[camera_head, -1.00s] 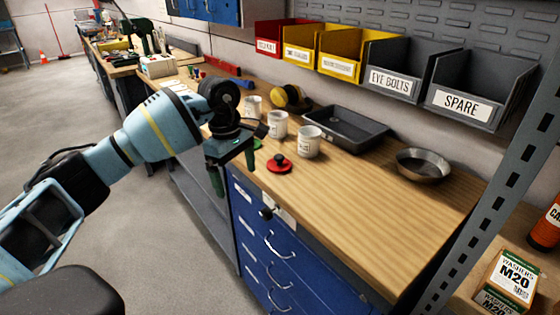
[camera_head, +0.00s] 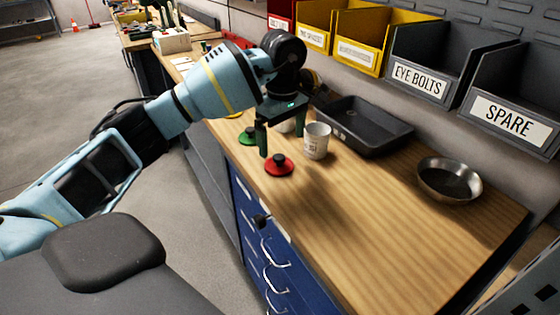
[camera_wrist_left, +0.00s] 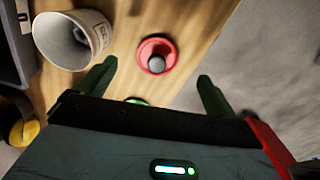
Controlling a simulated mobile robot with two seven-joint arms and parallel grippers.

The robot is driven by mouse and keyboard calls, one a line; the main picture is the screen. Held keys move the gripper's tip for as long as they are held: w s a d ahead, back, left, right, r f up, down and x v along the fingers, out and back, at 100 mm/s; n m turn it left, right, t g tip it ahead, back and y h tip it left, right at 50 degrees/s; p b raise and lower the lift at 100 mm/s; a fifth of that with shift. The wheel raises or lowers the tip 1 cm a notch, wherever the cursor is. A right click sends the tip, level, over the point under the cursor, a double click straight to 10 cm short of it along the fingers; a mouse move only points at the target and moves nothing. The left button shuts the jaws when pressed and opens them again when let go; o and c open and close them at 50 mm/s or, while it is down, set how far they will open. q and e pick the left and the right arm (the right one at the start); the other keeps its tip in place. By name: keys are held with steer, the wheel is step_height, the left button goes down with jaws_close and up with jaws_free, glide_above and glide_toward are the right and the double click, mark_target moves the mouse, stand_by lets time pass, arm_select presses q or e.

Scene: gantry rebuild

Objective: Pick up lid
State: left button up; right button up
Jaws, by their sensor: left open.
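A red lid (camera_head: 279,168) with a dark knob lies on the wooden bench near its front edge. A green lid (camera_head: 247,137) lies behind it to the left. My left gripper (camera_head: 281,144) is open and empty, pointing down just above and behind the red lid, apart from it. In the left wrist view the red lid (camera_wrist_left: 157,46) shows just beyond the gap between the open fingertips (camera_wrist_left: 157,72). The green lid (camera_wrist_left: 137,101) is mostly hidden by the gripper body there. My right gripper is not in view.
A white cup (camera_head: 317,142) stands right of the gripper; another is mostly hidden behind the fingers. A dark tray (camera_head: 365,140) and a metal bowl (camera_head: 449,180) sit farther right. Labelled bins (camera_head: 421,78) line the back. The bench front right is clear.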

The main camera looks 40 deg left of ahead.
mark_target(280, 157)
arm_select(q)
steer(key=shift+w+f, duration=0.15)
steer(key=shift+f, duration=0.8)
steer(key=shift+a+f+p, duration=0.15)
steer(key=shift+a+f, duration=0.1)
steer(key=shift+f, duration=0.9)
steer(key=shift+a+f+p, duration=0.15)
steer(key=shift+a+f, duration=0.1)
steer(key=shift+f, duration=1.2)
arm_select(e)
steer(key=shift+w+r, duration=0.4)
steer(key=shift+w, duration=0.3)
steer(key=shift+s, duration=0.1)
arm_select(q)
steer(key=c, duration=1)
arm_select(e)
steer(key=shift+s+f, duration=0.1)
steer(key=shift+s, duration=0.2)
arm_select(q)
steer(key=shift+r, duration=0.1)
steer(key=shift+c, duration=0.2)
